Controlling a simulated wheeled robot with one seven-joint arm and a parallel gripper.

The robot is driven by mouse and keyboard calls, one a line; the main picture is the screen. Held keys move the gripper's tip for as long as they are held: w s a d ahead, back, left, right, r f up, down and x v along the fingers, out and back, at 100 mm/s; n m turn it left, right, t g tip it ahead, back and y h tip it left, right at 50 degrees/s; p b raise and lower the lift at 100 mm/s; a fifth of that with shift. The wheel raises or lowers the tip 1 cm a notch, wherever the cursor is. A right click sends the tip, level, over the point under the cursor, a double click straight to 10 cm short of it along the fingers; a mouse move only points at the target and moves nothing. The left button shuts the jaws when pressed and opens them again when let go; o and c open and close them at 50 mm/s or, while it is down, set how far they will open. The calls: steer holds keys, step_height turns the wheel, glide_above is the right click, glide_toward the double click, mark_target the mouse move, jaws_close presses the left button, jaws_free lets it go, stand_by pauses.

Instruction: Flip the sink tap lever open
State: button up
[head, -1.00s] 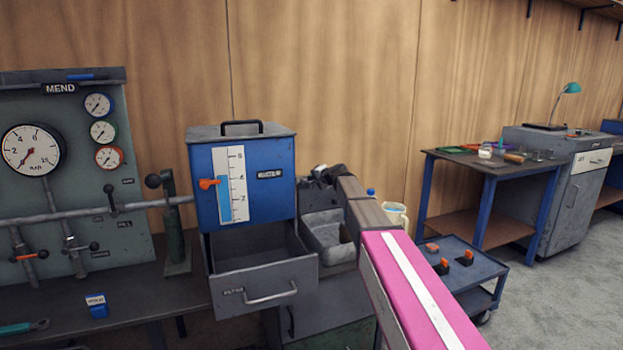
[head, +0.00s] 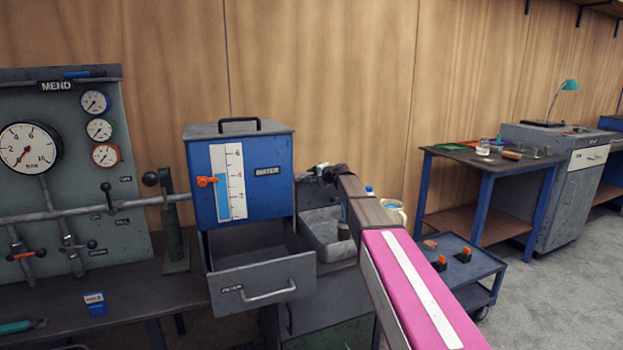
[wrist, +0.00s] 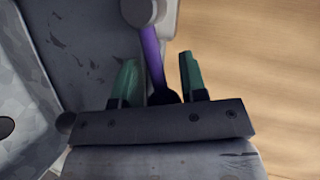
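The tap lever (wrist: 152,55) shows in the wrist view as a purple bar running from a grey round knob or hub (wrist: 138,12) down toward my gripper's palm. My gripper (wrist: 157,60) has its two green-tipped fingers apart, one on each side of the lever, with visible gaps to it. Whether the lever's dark lower end touches the palm I cannot tell. The grey sink basin (head: 322,243) stands right of the blue water tank in the head view. The lever cannot be made out there; my pink and grey arm reaches over the basin's right side.
The blue water tank (head: 240,180) stands above an open grey drawer (head: 262,284) left of the sink. A white jug (head: 396,213) stands behind my arm. A blue cart (head: 465,270) and a workbench (head: 490,162) are at the right. Bare floor lies at far right.

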steer(key=shift+s+f, duration=0.1)
steer(key=shift+s, duration=0.1)
steer(key=shift+a, duration=0.1)
steer(key=shift+s, duration=0.15)
steer(key=shift+s, duration=0.2)
steer(key=v, duration=1)
steer(key=shift+d, duration=0.3)
steer(key=shift+w, duration=0.1)
